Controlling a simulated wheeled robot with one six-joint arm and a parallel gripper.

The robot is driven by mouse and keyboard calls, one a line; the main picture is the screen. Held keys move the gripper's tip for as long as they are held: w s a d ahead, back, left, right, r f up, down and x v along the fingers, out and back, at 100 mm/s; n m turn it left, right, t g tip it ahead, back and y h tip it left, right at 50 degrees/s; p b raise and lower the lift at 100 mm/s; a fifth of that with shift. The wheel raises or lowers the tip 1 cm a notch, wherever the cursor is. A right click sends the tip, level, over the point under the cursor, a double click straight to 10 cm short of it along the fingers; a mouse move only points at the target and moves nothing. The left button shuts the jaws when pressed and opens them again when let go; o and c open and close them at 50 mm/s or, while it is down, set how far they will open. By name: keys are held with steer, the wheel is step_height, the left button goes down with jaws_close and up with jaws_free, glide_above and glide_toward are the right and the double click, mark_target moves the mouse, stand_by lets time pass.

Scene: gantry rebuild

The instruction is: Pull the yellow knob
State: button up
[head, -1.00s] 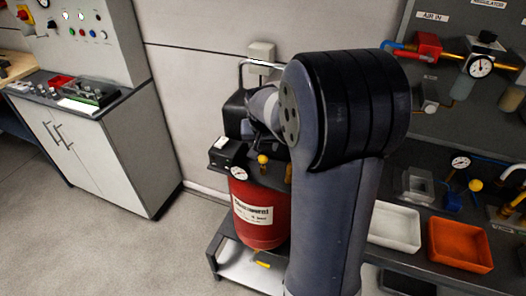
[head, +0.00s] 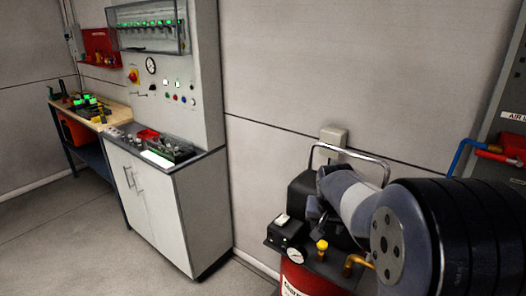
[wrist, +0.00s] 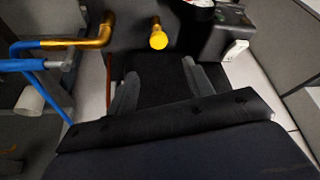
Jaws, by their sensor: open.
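The yellow knob (head: 322,245) stands on top of the red compressor (head: 300,280), next to a pressure gauge (head: 295,256). In the wrist view the yellow knob (wrist: 158,38) shows its round end just beyond my gripper (wrist: 159,70). My gripper's two grey fingers are apart, with nothing between them. The knob lies roughly in line with the gap between the fingers, apart from them. In the head view my arm covers much of the compressor's right side, and the fingers are hard to make out.
A brass elbow pipe (wrist: 95,35) with blue hose stands left of the knob in the wrist view. A black box with a white switch (wrist: 236,50) is on the right. A control cabinet (head: 155,195) stands at the left in the head view, with open floor before it.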

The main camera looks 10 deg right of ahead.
mark_target(323, 243)
steer(key=p+x, duration=0.1)
steer(key=x, duration=0.8)
steer(key=shift+f, duration=0.5)
steer(key=shift+r, duration=0.1)
